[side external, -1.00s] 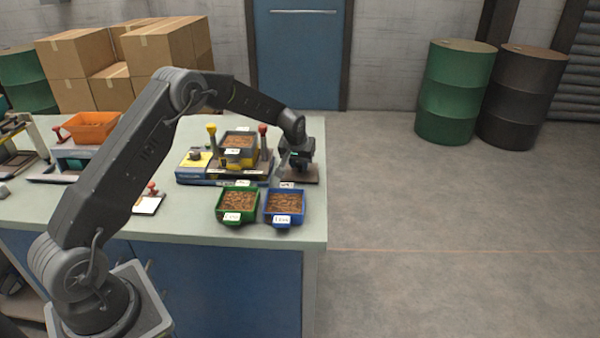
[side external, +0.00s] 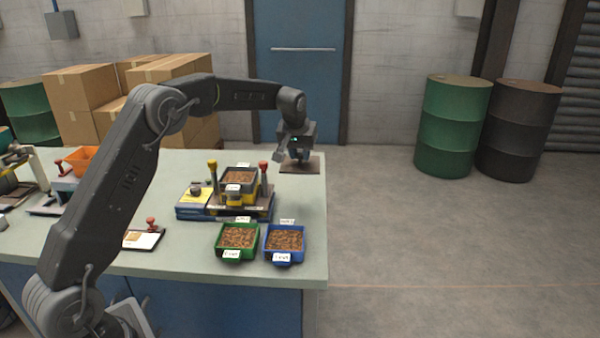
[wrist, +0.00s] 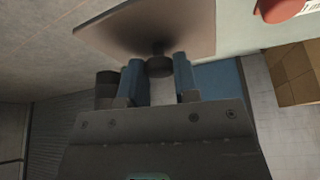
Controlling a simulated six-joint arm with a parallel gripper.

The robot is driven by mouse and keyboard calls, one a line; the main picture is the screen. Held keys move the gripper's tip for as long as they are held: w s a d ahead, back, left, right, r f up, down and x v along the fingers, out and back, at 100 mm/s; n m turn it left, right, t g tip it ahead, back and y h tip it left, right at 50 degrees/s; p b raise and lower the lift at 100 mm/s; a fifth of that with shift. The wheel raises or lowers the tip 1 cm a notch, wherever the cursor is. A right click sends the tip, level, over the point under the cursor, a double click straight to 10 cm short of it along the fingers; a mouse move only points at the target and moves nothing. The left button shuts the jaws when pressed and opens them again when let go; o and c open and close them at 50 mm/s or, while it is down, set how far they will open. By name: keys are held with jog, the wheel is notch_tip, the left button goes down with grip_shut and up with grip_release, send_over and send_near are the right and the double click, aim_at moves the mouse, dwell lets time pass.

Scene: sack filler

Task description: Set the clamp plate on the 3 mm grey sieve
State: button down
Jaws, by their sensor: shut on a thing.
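My gripper (side external: 299,158) is shut on the knob of the clamp plate (side external: 300,168), a flat brownish-grey plate held level above the table's right back part. In the wrist view the dark knob (wrist: 159,66) sits between the two blue fingers, with the clamp plate (wrist: 160,25) beyond. The grey sieve (side external: 238,178), full of brown bits, sits on the yellow and black stand (side external: 225,206), to the left of and nearer the camera than my gripper. Its label is too small to read.
A yellow-knobbed lever (side external: 212,167) and a red-knobbed lever (side external: 263,168) rise beside the sieve. Green (side external: 237,256) and blue (side external: 285,258) trays of brown bits stand in front. An orange bin (side external: 82,160) and a stamp (side external: 150,224) lie left.

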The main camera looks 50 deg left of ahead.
aim_at(300, 154)
notch_tip(300, 154, up, 10)
jog(key=s+a, duration=1.3)
jog(key=shift+w+d+f, duration=0.1)
jog(key=shift+d+f, duration=0.05)
jog(key=shift+f, duration=5.7)
jog(key=shift+f, duration=0.7)
jog(key=shift+c, duration=2)
grip_release()
jog(key=shift+r, duration=0.1)
